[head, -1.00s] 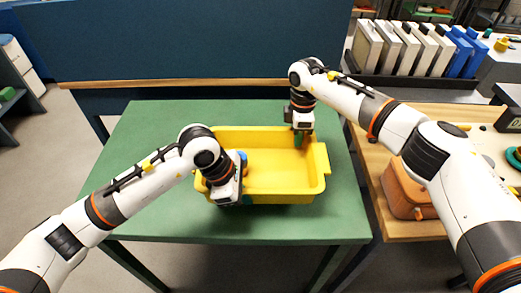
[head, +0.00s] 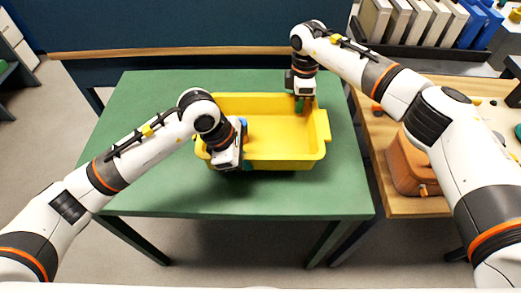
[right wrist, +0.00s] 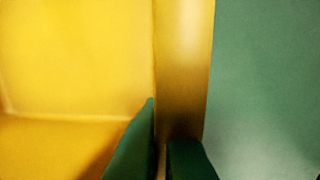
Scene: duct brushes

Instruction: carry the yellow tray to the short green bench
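The yellow tray (head: 282,143) is upright over the middle of the green bench (head: 170,190). A dark shadow lies in front of it; I cannot tell whether its base touches the bench. My right gripper (head: 300,104) is at the tray's far wall, towards the right. In the right wrist view its dark green fingers (right wrist: 162,150) straddle the yellow wall (right wrist: 182,70), close together on it. My left gripper (head: 245,166) is at the near wall, towards the left, with a bit of green finger showing outside; its grip is mostly hidden. A small blue shape shows beside it.
A blue panel with a wooden ledge (head: 180,53) stands behind the bench. A wooden table (head: 377,150) with a brown bag (head: 412,167) stands close on the right. Grey floor lies to the left. The bench top is clear around the tray.

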